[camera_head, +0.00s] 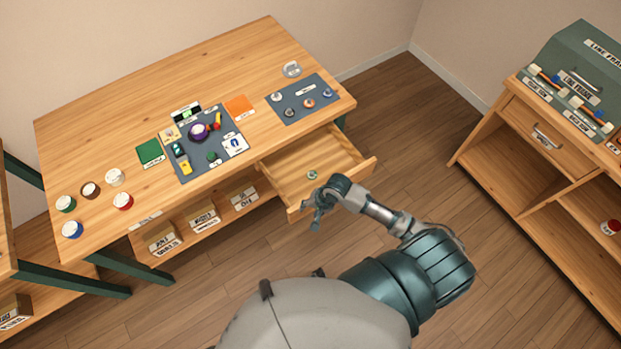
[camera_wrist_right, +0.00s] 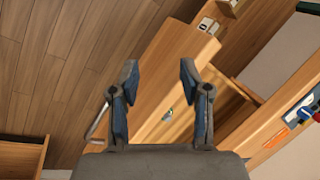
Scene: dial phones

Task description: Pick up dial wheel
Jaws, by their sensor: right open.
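A small round teal-grey piece (camera_head: 312,174), which may be the dial wheel, lies alone in the open drawer (camera_head: 335,150). In the right wrist view the small piece (camera_wrist_right: 167,115) shows between the open fingers, some way beyond them. My right gripper (camera_head: 314,212) is over the drawer's front edge, apart from the piece. In the wrist view its two fingers (camera_wrist_right: 160,78) are spread and empty. Several small round parts (camera_head: 309,103) lie on a dark mat on the table, too small to identify. My left gripper does not show.
The table (camera_head: 230,60) holds a dark mat (camera_head: 187,160) with coloured parts, and several round pots at its left end. Labelled boxes (camera_head: 204,217) stand on the shelf below. A wooden cabinet (camera_head: 500,150) stands at right. Floor between is clear.

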